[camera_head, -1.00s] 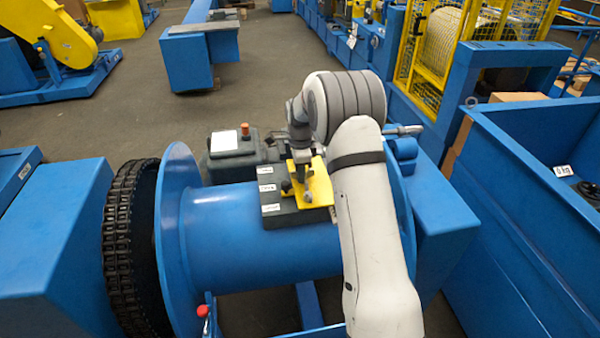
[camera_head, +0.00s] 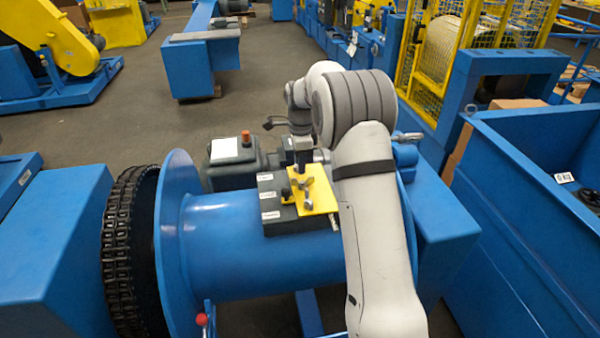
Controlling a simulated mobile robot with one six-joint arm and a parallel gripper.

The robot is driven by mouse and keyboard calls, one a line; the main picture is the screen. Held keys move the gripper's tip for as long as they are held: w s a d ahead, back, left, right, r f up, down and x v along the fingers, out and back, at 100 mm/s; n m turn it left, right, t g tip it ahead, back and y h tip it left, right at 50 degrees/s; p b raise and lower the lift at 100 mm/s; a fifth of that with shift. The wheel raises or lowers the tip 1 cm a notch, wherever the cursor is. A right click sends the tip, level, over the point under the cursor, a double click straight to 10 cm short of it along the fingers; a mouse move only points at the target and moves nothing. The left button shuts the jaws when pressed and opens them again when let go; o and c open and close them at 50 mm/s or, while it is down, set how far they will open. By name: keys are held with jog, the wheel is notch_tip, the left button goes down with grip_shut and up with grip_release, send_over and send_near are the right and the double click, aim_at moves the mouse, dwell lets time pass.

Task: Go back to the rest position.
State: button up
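My gripper (camera_head: 303,168) hangs from the end of my arm, just above the back of a dark grey box with white labels (camera_head: 275,222). It is small and partly overlapped by the things around it, so I cannot tell whether its fingers are open or shut. A yellow plate (camera_head: 322,202) with dark and metallic knobs lies on the box, in front of the gripper. I cannot tell whether the gripper touches the plate. My white forearm hides the right part of the blue drum (camera_head: 250,265).
A dark chain (camera_head: 122,250) wraps around the left end of the drum. A grey motor (camera_head: 232,158) with an orange button stands behind it. A blue bin (camera_head: 520,190) is on the right. Open floor (camera_head: 110,125) lies behind, at the left.

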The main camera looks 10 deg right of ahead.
jog(key=shift+r, duration=0.6)
jog(key=shift+r, duration=0.1)
jog(key=s+r+n+t, duration=0.1)
jog(key=s+r+n, duration=0.4)
jog(key=s, duration=0.4)
jog(key=s+r+n, duration=0.4)
jog(key=s+r, duration=0.1)
jog(key=s, duration=0.4)
jog(key=s+f+n+t, duration=0.1)
jog(key=s+n, duration=0.8)
jog(key=s, duration=1.1)
jog(key=shift+d+f+t, duration=0.15)
jog(key=shift+f+t, duration=0.15)
jog(key=shift+f, duration=0.2)
jog(key=shift+w, duration=0.1)
